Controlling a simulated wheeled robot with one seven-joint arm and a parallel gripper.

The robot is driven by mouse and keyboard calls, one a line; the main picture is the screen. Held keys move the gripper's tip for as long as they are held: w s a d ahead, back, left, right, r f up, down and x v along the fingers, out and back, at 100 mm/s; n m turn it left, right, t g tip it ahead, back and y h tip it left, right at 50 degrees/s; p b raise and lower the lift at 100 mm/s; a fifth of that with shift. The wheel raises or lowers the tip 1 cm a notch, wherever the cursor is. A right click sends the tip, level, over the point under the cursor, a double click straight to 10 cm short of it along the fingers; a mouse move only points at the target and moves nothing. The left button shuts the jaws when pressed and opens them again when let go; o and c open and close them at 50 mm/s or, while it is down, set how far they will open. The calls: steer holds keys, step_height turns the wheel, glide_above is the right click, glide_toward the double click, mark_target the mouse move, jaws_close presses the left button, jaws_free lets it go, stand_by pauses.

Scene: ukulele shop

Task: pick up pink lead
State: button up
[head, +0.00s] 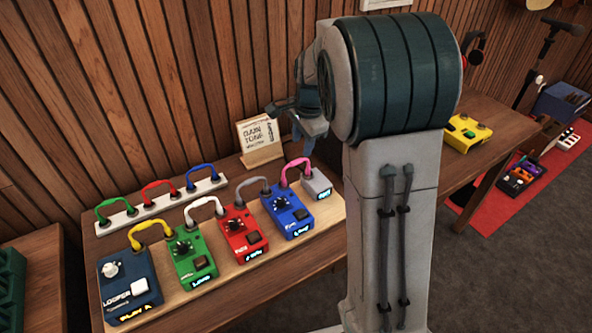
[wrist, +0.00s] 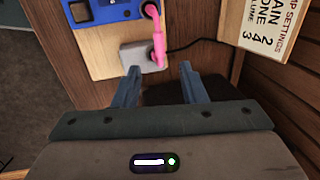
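The pink lead (head: 296,164) is a short arched patch cable. It runs from the blue pedal (head: 288,212) to a small grey box (head: 317,183) at the right end of the pedal row. In the wrist view the pink lead (wrist: 158,38) stands ahead of the fingertips, with its lower end at the grey box (wrist: 138,57). My gripper (wrist: 158,70) is open and empty, its two fingers apart just short of the pink lead. In the head view my arm hides part of the gripper, which is above and behind the grey box.
Green, red and navy pedals stand left on the wooden board, joined by yellow, white and grey leads. A white strip (head: 160,207) with green, red and blue leads lies behind. A settings card (head: 258,138) stands close behind the pink lead. A yellow pedal (head: 466,132) is right.

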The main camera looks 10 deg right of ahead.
mark_target(298, 160)
steer(key=f, duration=0.2)
steer(key=w+f, duration=0.1)
steer(key=f, duration=0.2)
steer(key=shift+a+f, duration=0.1)
steer(key=shift+a, duration=0.05)
steer(key=shift+w+a+f+p, duration=0.15)
steer(key=shift+f, duration=0.75)
steer(key=shift+w+a+f+p, duration=0.1)
steer(key=shift+w+f+p, duration=0.1)
steer(key=shift+f, duration=0.65)
steer(key=shift+w+a+f+p, duration=0.1)
steer(key=shift+a+f+p, duration=0.05)
steer(key=shift+f, duration=0.75)
steer(key=shift+c, duration=0.4)
jaws_close()
